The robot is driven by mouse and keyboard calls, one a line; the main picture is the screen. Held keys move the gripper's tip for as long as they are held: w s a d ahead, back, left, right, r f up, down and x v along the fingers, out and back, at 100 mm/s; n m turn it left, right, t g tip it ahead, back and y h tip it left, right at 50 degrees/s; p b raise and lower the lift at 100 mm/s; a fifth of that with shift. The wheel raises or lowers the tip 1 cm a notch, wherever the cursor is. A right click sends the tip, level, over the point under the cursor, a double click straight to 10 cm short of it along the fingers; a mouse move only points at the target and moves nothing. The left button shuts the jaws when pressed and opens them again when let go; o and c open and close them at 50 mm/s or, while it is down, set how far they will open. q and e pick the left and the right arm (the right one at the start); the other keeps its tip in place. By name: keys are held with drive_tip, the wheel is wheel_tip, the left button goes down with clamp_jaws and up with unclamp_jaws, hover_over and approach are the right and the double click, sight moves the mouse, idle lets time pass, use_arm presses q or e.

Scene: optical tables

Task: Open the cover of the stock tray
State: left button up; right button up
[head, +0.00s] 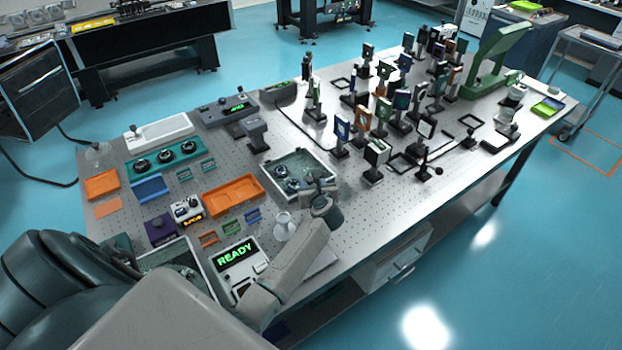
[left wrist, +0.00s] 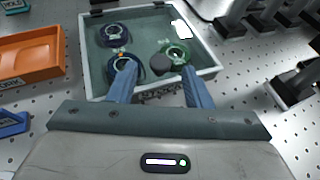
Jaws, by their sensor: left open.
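The stock tray (head: 322,160) is a shallow pale-rimmed box on the optical table; it also shows in the left wrist view (left wrist: 88,60). A clear, greenish cover (left wrist: 140,32) appears to lie shut over it, with dark hinges at the far edge and a bright glare. Several round optics show inside. A dark round knob (left wrist: 160,64) sits near the cover's front edge. My left gripper (head: 312,187) is over the tray's near side. In the left wrist view its blue fingers (left wrist: 160,84) are apart, one on each side of the knob, with nothing held. My right gripper is out of view.
An orange tray (head: 232,196) lies left of the stock tray. A glass jug (head: 284,226) and a READY display box (head: 236,256) stand on the near side. Many post-mounted optics (head: 376,152) crowd the table to the right.

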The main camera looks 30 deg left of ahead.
use_arm(q)
drive_tip(key=shift+x, duration=1.05)
drive_tip(key=shift+w, duration=0.1)
drive_tip(key=shift+c, duration=0.3)
drive_tip(key=c, duration=0.3)
clamp_jaws()
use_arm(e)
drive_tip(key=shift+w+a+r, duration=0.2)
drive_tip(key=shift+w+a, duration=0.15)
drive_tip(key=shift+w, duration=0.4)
use_arm(q)
drive_tip(key=shift+w, duration=0.1)
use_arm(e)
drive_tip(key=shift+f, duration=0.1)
